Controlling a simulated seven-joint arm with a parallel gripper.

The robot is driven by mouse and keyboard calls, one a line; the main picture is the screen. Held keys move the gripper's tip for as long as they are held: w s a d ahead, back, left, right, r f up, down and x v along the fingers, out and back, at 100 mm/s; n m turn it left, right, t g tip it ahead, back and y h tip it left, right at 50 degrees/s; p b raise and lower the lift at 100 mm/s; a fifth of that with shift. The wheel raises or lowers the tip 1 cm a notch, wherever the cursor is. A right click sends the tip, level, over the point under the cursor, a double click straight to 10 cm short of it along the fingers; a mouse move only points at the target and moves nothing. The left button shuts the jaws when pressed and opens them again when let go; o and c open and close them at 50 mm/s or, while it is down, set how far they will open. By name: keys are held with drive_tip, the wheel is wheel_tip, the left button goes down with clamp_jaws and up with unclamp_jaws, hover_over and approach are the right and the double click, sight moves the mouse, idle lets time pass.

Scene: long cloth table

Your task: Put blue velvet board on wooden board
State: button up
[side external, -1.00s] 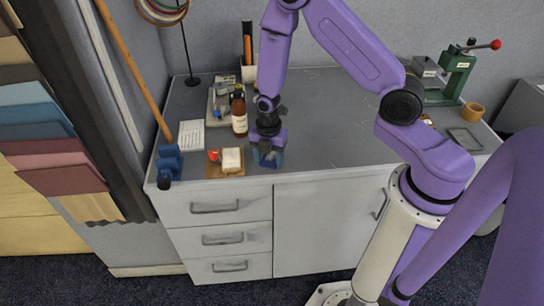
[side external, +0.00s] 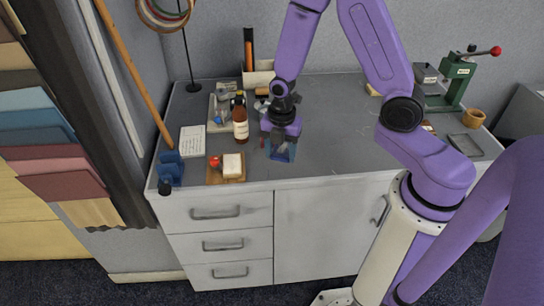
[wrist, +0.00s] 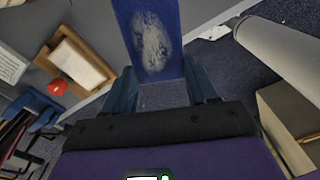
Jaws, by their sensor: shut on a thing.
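The blue velvet board (side external: 281,153) is a flat blue panel, and in the wrist view (wrist: 150,35) it has a pale, worn patch. My gripper (side external: 280,141) is shut on it and holds it near the front of the grey worktop; the fingers (wrist: 162,88) are at its near end in the wrist view. I cannot tell how high it hangs. The wooden board (side external: 215,178) lies on the worktop to the left of my gripper.
A brown bottle (side external: 240,122) stands behind the wooden board. A blue stand (side external: 170,168) is at the left front corner, with a white card (side external: 192,140) behind it. A green press (side external: 457,83) is at the back right. The middle of the worktop is clear.

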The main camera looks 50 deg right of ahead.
drive_tip(key=shift+s+r, duration=2.75)
drive_tip(key=shift+s, duration=2.3)
drive_tip(key=n, duration=0.5)
hover_over(232, 172)
wheel_tip(232, 172, down, 4)
drive_tip(key=shift+r, duration=0.1)
drive_tip(key=shift+f, duration=3.2)
drive_tip(key=shift+f, duration=0.35)
drive_tip(key=o, duration=1.2)
drive_tip(key=shift+r, duration=0.1)
